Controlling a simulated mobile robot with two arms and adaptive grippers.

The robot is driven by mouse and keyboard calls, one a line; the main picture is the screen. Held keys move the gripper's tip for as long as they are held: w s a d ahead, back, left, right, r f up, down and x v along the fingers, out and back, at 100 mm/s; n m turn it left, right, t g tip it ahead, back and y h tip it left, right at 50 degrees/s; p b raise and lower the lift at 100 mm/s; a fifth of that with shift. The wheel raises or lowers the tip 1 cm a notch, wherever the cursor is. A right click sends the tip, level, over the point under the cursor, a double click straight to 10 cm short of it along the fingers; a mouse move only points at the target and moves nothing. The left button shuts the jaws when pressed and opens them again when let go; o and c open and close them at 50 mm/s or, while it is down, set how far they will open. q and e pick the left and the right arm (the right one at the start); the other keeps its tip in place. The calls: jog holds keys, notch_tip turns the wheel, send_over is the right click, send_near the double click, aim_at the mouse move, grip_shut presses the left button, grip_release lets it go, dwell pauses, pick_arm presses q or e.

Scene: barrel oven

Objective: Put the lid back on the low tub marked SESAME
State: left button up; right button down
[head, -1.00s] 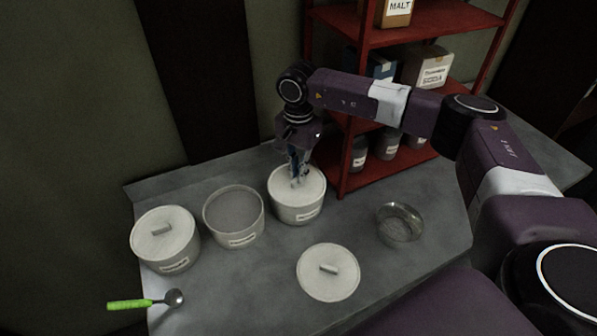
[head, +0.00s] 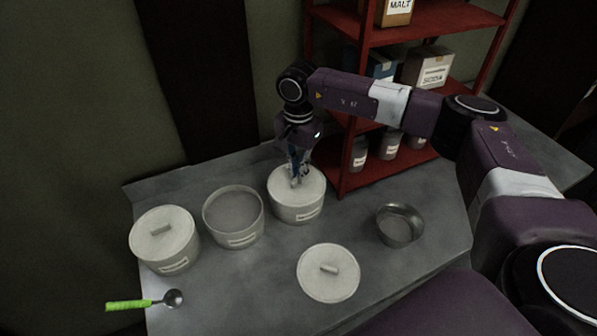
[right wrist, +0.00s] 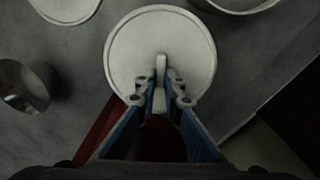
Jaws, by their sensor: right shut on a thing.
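Three low pale tubs stand in a row on the grey table. The left tub (head: 172,262) has its lid (head: 150,243) on. The middle tub (head: 236,238) is open and holds greyish contents. The right tub (head: 297,214) has a round lid (head: 314,184) on top, which looks seated. The tub labels are too small to read. A loose lid (head: 328,285) with a bar handle lies flat at the front. My right gripper (head: 297,178) points down and is shut on the right tub's lid handle; this also shows in the right wrist view (right wrist: 161,88). My left gripper is not in view.
A metal bowl (head: 400,225) stands right of the tubs. A green-handled scoop (head: 145,302) lies at the front left. A red shelf (head: 375,176) with boxes and jars stands close behind the right tub. Bare table lies between the loose lid and the tubs.

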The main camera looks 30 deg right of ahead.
jog(key=c, duration=2)
grip_release()
jog(key=shift+o, duration=0.5)
jog(key=o, duration=0.4)
jog(key=shift+r, duration=0.1)
jog(key=shift+r+p, duration=1.75)
jog(key=shift+r, duration=1.65)
